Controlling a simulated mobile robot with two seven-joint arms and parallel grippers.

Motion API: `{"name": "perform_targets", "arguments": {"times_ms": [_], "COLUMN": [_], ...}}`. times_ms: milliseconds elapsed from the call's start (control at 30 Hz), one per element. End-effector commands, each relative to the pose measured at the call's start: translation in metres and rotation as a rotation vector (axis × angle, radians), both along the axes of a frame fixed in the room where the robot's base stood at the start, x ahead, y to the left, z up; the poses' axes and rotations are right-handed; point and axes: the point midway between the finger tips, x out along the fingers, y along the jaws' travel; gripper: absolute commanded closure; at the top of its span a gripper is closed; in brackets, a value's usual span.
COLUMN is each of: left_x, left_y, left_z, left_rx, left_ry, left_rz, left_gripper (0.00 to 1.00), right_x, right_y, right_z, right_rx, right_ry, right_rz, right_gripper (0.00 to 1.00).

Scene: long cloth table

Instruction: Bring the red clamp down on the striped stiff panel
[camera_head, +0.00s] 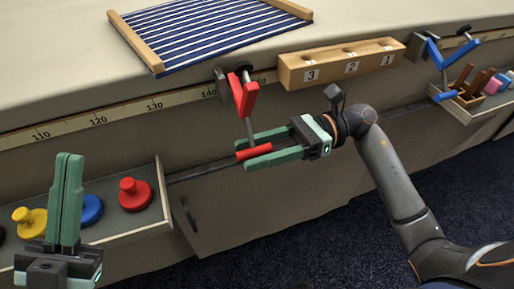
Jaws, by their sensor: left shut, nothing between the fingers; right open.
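The red clamp (244,96) is fixed at the table's front edge, with a grey rod hanging down to a red crossbar handle (254,152). The striped stiff panel (210,32), blue and white with wooden end bars, lies on the table top behind and left of the clamp. My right gripper (254,149) is open, its green fingers on either side of the red handle; I cannot tell whether they touch it. My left gripper (70,158) is shut and empty, pointing up at the lower left, in front of the left drawer.
A wooden block (341,65) numbered 3, 2, 1 stands right of the clamp. A blue clamp (437,55) is further right, above an open drawer (470,112) of small items. The left open drawer (130,233) holds yellow, blue and red knobbed weights. A measuring tape (75,128) runs along the edge.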

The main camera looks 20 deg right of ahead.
Motion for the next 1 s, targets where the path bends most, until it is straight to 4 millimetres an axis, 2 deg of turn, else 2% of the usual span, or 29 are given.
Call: {"name": "perform_targets", "arguments": {"times_ms": [100,533,1000], "left_x": [0.0000,-0.0001,0.0000], "left_y": [-0.0001,-0.0002,-0.0001], "left_z": [0.0000,0.0001,0.0001], "left_rx": [0.000,0.001,0.001], "left_ry": [0.000,0.000,-0.001], "left_rz": [0.000,0.000,0.000], "left_gripper": [1.00,1.00,1.00], "right_x": [-0.0001,-0.0002,-0.0004], "right_y": [-0.0002,-0.0005,-0.0006], "right_z": [0.0001,0.0000,0.0003], "right_rx": [0.000,0.000,0.000], "right_ry": [0.000,0.000,-0.001], "right_rz": [0.000,0.001,0.002], "right_gripper": [0.50,0.98,1.00]}}
